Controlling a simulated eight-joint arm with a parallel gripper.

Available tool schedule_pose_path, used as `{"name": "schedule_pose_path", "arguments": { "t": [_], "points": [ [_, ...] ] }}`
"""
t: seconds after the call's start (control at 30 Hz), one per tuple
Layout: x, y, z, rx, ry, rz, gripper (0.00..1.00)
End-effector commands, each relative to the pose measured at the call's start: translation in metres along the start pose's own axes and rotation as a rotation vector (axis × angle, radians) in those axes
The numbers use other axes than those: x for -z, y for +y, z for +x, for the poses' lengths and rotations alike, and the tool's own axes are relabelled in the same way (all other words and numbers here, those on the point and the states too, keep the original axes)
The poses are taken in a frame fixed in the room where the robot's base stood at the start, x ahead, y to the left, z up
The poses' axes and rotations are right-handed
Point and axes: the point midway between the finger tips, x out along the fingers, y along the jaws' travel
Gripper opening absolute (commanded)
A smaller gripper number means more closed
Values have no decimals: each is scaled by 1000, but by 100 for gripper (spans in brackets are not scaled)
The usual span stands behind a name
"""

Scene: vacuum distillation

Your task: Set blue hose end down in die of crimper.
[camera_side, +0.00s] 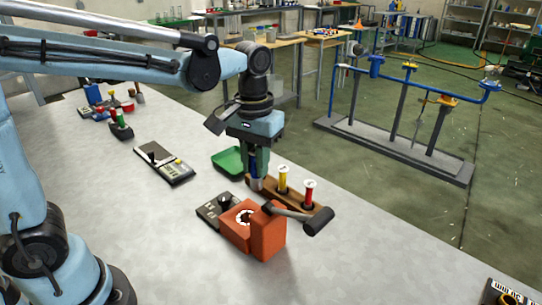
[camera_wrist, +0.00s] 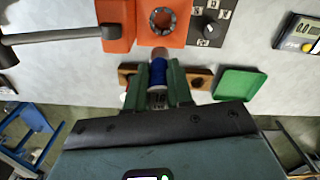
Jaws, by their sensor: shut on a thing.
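The blue hose end (camera_wrist: 159,74) is between the two green fingers of my gripper (camera_wrist: 157,88), which is shut on it. In the side view my gripper (camera_side: 257,175) points down at the left end of the wooden rack (camera_side: 319,216). The hose's metal end (camera_side: 256,184) shows below the fingers. I cannot tell whether it is still in its rack hole or just above it. The orange crimper (camera_side: 268,239) stands in front of the rack, with its round toothed die (camera_side: 244,217) facing up and empty. The die also shows in the wrist view (camera_wrist: 163,20), ahead of the hose.
Yellow (camera_side: 283,178) and red (camera_side: 308,190) hose ends stand in the rack. The crimper's lever (camera_side: 300,215) extends right, past the rack's front. A dark dial box (camera_side: 213,211) adjoins the crimper. A green tray (camera_side: 229,161) lies behind.

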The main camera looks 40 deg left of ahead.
Motion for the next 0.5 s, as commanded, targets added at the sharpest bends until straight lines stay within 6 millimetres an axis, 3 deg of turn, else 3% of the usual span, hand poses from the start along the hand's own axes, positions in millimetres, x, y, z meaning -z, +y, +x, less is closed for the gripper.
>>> {"name": "schedule_pose_path", "arguments": {
  "t": [0.2, 0.5],
  "points": [
    [-25, -9, 4, 0, 0, 0, 0],
    [-27, -10, 16, 0, 0, 0, 0]
  ]
}}
